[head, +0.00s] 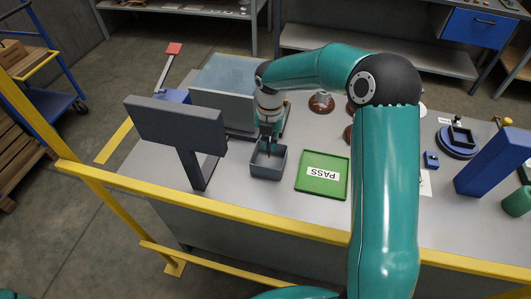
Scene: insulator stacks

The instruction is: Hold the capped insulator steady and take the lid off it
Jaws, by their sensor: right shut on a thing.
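My right gripper (268,138) points down over a small open grey box (269,172) on the table. It is shut on a small brownish thing at its fingertips, inside or just above the box's opening; I cannot tell what this thing is. Brown insulators stand behind and to the right of the gripper: one (321,103) is in clear view, and others (348,133) are partly hidden by my right arm. I cannot make out which insulator has a lid. My left gripper is not in view.
A green tray marked PASS (321,195) lies right of the grey box. A dark T-shaped stand (190,165) is to its left, and a grey case (225,105) behind. A blue block (495,160) stands far right. A yellow rail (230,210) runs along the front.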

